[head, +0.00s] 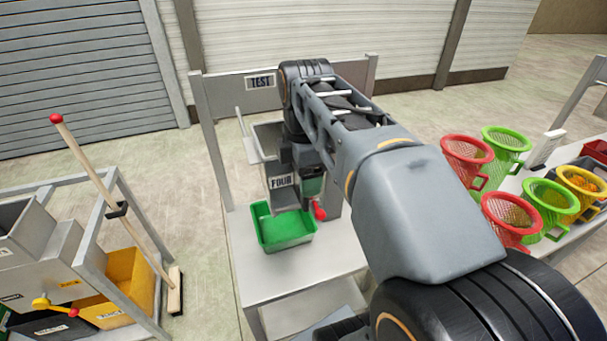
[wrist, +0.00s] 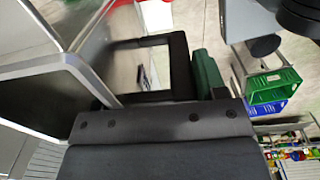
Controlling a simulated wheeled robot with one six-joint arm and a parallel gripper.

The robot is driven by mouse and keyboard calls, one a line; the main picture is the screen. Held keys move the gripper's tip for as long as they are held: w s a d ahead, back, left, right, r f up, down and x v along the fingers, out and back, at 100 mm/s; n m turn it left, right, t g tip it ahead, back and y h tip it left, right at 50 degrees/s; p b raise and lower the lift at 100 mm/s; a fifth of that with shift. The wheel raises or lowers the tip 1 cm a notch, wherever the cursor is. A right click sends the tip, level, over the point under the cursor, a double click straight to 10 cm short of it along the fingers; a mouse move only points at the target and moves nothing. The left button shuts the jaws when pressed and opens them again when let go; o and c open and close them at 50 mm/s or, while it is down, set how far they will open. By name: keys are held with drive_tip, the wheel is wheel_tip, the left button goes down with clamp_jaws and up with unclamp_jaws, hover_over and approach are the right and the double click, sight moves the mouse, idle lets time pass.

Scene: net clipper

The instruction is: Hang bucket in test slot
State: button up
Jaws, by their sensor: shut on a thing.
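The bucket (head: 268,137) is a grey metal hopper with a "FOUR" label (head: 282,181) low on its front. It stands roughly upright below the TEST sign (head: 260,82) on the grey frame. My gripper (head: 306,157) is at its right side, with the fingers largely hidden by my wrist. In the wrist view the dark gripper (wrist: 160,122) is shut by a black square handle (wrist: 178,65) beside the bucket's shiny metal wall (wrist: 75,20). A lever with a red knob (head: 320,213) shows below. Whether the bucket touches the slot is hidden.
A green tray (head: 285,232) sits on the grey table (head: 290,275) under the bucket. Red, green and yellow mesh baskets (head: 467,157) stand on a table at right. A rack with hoppers and a broom (head: 115,210) is at left.

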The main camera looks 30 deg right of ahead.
sight(281, 133)
drive_tip(key=shift+w+d+p, duration=0.5)
drive_tip(key=shift+w+p, duration=0.65)
drive_tip(key=shift+w, duration=1.4)
drive_tip(key=shift+w+d+p, duration=0.55)
drive_tip(key=shift+w+p, duration=0.65)
drive_tip(key=shift+w, duration=1.35)
drive_tip(key=shift+w+d+p, duration=0.5)
drive_tip(key=shift+w+p, duration=0.65)
drive_tip(key=shift+w, duration=1.6)
drive_tip(key=shift+d, duration=0.1)
drive_tip(key=shift+f+b, duration=0.65)
drive_tip(key=shift+f, duration=0.4)
drive_tip(key=o, duration=1.3)
drive_tip(key=shift+s, duration=0.1)
drive_tip(key=shift+o, duration=0.2)
